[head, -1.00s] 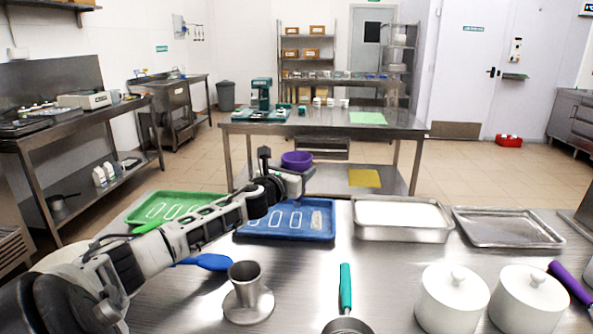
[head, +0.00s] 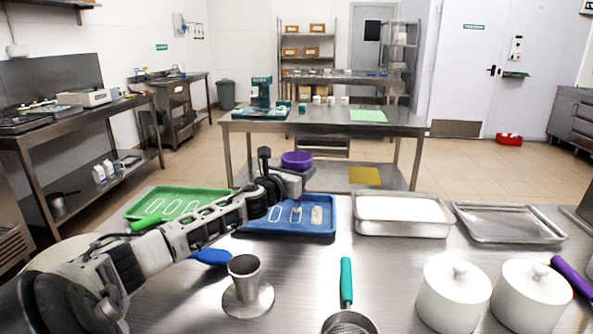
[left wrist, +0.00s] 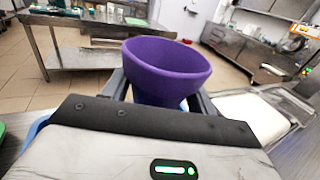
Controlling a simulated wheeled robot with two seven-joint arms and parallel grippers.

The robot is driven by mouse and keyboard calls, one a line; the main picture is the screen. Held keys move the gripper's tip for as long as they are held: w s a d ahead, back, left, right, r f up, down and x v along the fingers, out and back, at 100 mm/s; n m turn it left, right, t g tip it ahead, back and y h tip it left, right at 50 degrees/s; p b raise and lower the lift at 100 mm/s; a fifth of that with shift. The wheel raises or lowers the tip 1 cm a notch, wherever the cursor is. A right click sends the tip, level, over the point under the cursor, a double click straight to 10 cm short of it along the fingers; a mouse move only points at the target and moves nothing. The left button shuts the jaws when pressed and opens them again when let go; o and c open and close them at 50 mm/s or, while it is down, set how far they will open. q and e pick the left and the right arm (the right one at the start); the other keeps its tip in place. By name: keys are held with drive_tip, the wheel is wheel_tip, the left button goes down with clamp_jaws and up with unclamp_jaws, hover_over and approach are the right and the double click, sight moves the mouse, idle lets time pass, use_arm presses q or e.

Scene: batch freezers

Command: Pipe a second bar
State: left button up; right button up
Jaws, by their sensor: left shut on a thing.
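My left gripper (head: 296,180) is over the far part of a blue tray (head: 290,235). It is shut on a purple piping bag (head: 297,158), whose wide open top also shows in the left wrist view (left wrist: 165,65) between the two fingers. The bag's lower end is hidden behind the gripper. The blue tray has pale bar outlines. The rightmost slot (head: 316,216) looks filled with a beige bar, and the slot to its left (head: 295,214) shows a pale outline; how much lies in it is too small to tell. My right gripper is not in view.
A green tray (head: 132,214) with outlines lies left, partly behind my arm. A white-filled metal pan (head: 400,232) and an empty metal tray (head: 510,236) stand right. A steel cup (head: 245,280), a green-handled tool (head: 346,280) and two white lidded pots (head: 455,300) are in front.

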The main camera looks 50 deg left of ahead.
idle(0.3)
use_arm(q)
drive_tip(key=shift+s+d, duration=0.8)
drive_tip(key=shift+s, duration=0.1)
idle(0.7)
drive_tip(key=shift+s+d+p, duration=0.5)
drive_tip(key=shift+s+d, duration=0.3)
drive_tip(key=shift+s, duration=0.15)
drive_tip(key=shift+r, duration=0.1)
idle(0.5)
wheel_tip(320, 180, up, 4)
drive_tip(key=p, duration=0.4)
drive_tip(key=shift+r, duration=0.25)
